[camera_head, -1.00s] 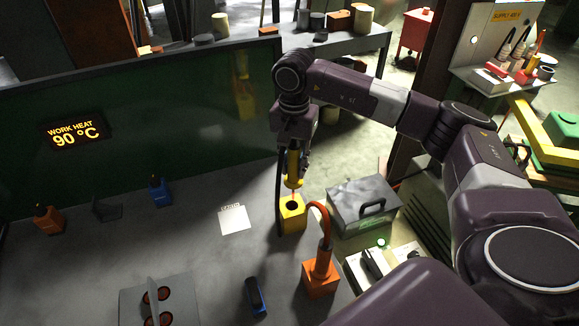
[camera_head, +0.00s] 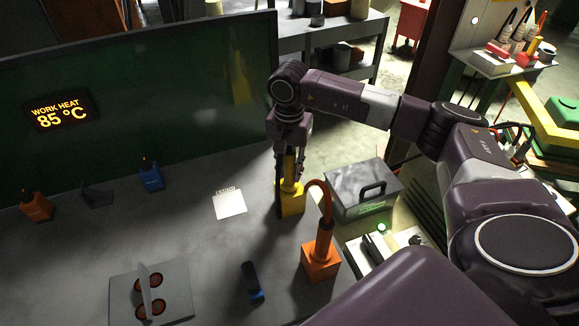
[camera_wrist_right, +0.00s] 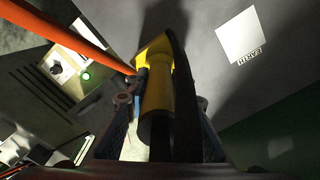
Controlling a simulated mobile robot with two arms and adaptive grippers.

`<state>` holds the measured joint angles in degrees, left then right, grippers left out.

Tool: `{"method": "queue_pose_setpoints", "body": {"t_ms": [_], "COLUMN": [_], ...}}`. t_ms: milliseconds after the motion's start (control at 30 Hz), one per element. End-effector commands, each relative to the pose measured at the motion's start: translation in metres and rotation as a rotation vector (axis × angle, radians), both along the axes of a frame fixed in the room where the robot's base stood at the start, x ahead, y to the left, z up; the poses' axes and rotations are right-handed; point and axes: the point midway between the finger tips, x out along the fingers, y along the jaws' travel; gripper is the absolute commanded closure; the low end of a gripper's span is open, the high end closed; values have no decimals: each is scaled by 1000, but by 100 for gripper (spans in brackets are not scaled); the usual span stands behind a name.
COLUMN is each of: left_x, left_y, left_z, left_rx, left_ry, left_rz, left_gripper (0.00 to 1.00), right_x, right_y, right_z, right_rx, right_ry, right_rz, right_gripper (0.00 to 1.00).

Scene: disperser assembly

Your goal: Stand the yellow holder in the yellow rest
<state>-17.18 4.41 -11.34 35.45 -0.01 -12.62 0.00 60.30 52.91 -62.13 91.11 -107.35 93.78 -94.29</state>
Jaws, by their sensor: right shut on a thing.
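The yellow holder (camera_head: 289,168) is upright in my right gripper (camera_head: 291,160). Its lower end is in the yellow rest (camera_head: 291,204), a small yellow block on the bench. In the right wrist view the yellow holder (camera_wrist_right: 158,98) runs from between the fingers of the right gripper (camera_wrist_right: 160,115) toward the yellow rest (camera_wrist_right: 155,50). The gripper is shut on it. How deep the holder sits is hidden. My left gripper is not in view.
An orange holder with a curved cable stands in an orange rest (camera_head: 320,262), close to the right. A grey case (camera_head: 362,190) is beyond. A white card (camera_head: 229,204) lies left. Blue (camera_head: 151,178) and orange blocks (camera_head: 35,207) stand farther left. A sign (camera_head: 61,110) reads 85 °C.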

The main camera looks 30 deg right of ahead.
Motion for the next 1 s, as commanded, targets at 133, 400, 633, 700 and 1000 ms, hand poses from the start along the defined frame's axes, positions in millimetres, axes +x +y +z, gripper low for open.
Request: {"method": "queue_pose_setpoints", "body": {"t_ms": [133,400,633,700,1000], "left_x": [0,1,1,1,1], "left_y": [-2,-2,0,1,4], "left_z": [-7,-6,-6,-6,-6], "left_rx": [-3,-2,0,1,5], "left_ry": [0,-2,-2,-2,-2], "left_rz": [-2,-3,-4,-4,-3], "left_gripper": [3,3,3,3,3], "right_x": [1,1,1,0,1], "right_y": [0,0,0,0,0], "right_z": [-6,-5,-5,-6,8], "right_rx": [0,0,0,0,1], "right_ry": [-2,-2,-1,-1,-4], "right_rz": [-1,-1,-1,-1,-1], "right_gripper": [100,75,57,57,57]}}
